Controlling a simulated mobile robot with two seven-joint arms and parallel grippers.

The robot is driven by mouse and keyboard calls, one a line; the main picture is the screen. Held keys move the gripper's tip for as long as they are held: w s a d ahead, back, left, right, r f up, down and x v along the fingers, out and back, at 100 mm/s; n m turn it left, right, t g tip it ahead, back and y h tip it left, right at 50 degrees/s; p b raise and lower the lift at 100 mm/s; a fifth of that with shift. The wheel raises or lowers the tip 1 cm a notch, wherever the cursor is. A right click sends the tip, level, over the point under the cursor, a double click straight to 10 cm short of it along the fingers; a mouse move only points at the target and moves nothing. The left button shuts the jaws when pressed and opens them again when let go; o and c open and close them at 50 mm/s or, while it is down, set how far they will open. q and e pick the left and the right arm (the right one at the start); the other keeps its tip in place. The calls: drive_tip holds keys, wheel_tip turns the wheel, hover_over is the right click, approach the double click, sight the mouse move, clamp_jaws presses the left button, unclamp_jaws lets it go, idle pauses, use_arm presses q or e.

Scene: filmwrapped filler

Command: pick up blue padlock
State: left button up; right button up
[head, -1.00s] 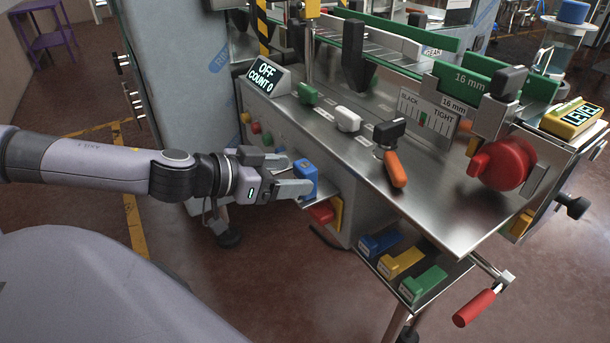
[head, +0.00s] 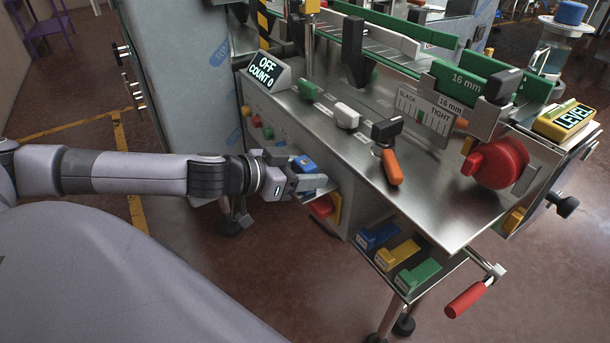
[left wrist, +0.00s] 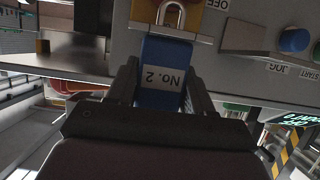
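The blue padlock (head: 306,163) is at the near left side of the steel machine, partly hidden by my left gripper (head: 312,182). In the left wrist view the padlock (left wrist: 163,60) carries a white label "No. 2", and its metal shackle is at a yellow plate (left wrist: 160,30) on the grey panel. My left gripper's fingers (left wrist: 162,90) lie on both sides of the padlock body, very close to it. Whether they press on it cannot be made out. My right gripper is not in view.
Blue (head: 378,236), yellow (head: 397,253) and green (head: 419,272) blocks lie on a low tray. A red part (head: 322,206) sits just below the gripper. The steel tabletop (head: 350,170) has an orange-handled lever (head: 391,166). Open floor is at the left.

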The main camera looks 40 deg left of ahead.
use_arm(q)
drive_tip(key=shift+c, duration=1.4)
drive_tip(key=shift+r, duration=0.1)
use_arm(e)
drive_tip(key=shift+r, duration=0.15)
